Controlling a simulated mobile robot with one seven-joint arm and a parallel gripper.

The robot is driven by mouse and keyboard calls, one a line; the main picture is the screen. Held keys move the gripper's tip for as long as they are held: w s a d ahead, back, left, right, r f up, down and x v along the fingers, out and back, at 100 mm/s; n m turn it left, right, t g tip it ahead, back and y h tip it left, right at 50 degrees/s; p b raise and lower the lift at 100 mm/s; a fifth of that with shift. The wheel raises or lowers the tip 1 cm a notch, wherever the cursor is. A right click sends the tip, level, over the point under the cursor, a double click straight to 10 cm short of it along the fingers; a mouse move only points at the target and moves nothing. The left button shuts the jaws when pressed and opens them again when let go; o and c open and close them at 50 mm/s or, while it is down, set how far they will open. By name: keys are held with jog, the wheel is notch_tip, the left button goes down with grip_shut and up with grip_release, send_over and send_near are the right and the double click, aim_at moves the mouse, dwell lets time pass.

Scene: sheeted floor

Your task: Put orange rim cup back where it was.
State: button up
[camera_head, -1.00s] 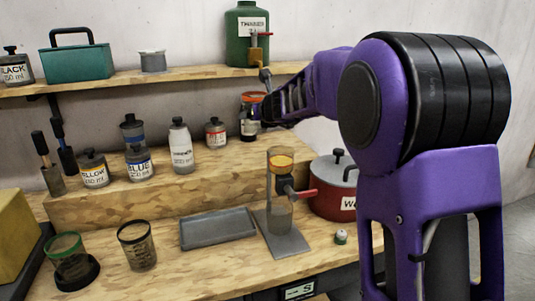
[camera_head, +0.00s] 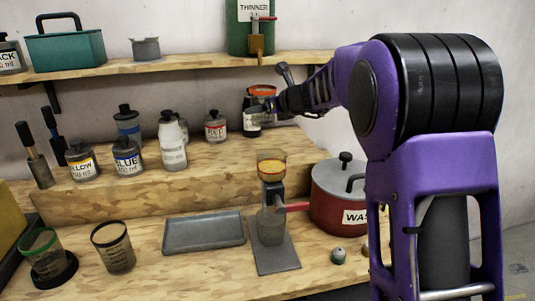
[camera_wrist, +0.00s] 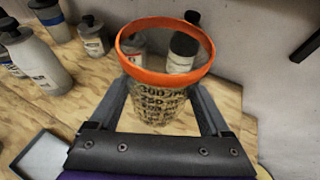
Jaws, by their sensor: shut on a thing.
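The orange rim cup (camera_wrist: 128,58) is a see-through cup with dark printed markings and an orange rim. My gripper (camera_wrist: 163,108) is shut on it, one finger on each side, in the wrist view. In the head view, the cup's orange rim (camera_head: 262,89) shows at the back right of the raised wooden step (camera_head: 120,202), in front of the wall. My gripper (camera_head: 275,106) reaches it from the right, below the upper shelf. The cup looks roughly upright. I cannot tell whether its base touches the wood.
Several paint bottles stand on the step, including the red-labelled one (camera_head: 215,127). A green rim cup (camera_head: 42,252) and a dark rim cup (camera_head: 113,248) stand at front left. A grey tray (camera_head: 204,232), a valve stand (camera_head: 276,262) and a red pot (camera_head: 335,205) are nearer. The upper shelf (camera_head: 170,62) runs behind.

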notch_tip(320, 180, down, 10)
jog(key=b, duration=0.4)
jog(key=shift+f, duration=0.1)
jog(key=shift+f+b, duration=0.15)
jog(key=shift+b, duration=0.15)
jog(key=o, duration=1.2)
jog(key=shift+o, duration=0.2)
jog(key=shift+s+d+r, duration=0.1)
jog(key=shift+r, duration=0.25)
jog(key=p+v, duration=0.1)
jog(key=v, duration=1)
jog(key=shift+s, duration=0.3)
jog(key=shift+d+r, duration=0.1)
jog(key=shift+d, duration=0.05)
